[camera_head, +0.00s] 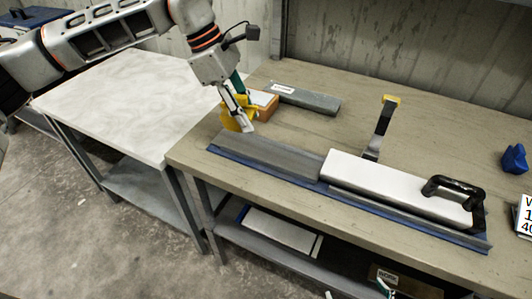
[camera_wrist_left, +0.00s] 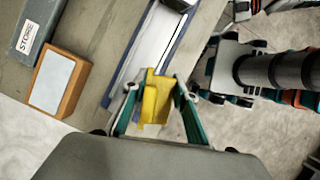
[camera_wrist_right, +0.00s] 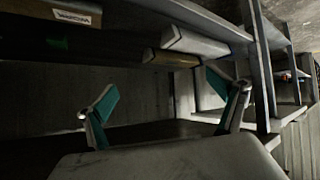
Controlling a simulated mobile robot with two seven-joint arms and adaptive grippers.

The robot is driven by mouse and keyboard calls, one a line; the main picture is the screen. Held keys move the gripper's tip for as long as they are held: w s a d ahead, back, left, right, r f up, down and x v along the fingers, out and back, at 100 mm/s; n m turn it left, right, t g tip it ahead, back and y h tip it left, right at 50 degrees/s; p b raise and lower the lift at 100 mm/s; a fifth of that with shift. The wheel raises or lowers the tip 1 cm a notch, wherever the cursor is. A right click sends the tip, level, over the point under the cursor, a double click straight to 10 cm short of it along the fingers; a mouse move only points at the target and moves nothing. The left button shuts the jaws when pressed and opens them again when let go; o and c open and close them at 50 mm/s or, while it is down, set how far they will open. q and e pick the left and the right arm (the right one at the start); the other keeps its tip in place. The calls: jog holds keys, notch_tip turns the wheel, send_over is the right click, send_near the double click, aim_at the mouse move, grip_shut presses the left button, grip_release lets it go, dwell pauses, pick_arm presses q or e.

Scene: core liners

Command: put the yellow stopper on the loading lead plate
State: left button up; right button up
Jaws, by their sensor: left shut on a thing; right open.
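The yellow stopper (camera_head: 232,119) is held by my left gripper (camera_head: 240,111) above the left end of the workbench. In the left wrist view the yellow stopper (camera_wrist_left: 156,98) sits between the two teal fingers, which are shut on it. A grey plate (camera_head: 262,151), seemingly the loading lead plate, lies on a long blue-edged base, just below and right of the stopper. The head view does not clearly show whether they touch. My right gripper (camera_wrist_right: 163,101) is open and empty, low beside the bench's lower shelf.
A white box with a black handle (camera_head: 400,187) occupies the base's right part. A pale table (camera_head: 130,105) adjoins at left.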

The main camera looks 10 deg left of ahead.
pick_arm(q)
jog(key=w+d+r+n+t+y+b, duration=0.25)
jog(key=d+r+n+t, duration=0.25)
jog(key=d+r+n, duration=0.6)
jog(key=n, duration=0.4)
send_over(298, 152)
jog(key=s, duration=0.2)
jog(key=shift+y, duration=0.35)
jog(key=f, duration=1.7)
jog(key=shift+w+a, duration=0.25)
jog(key=shift+f, duration=0.8)
notch_tip(298, 152, down, 4)
jog(key=shift+r+b, duration=0.15)
jog(key=shift+b, duration=0.2)
jog(key=o, duration=0.9)
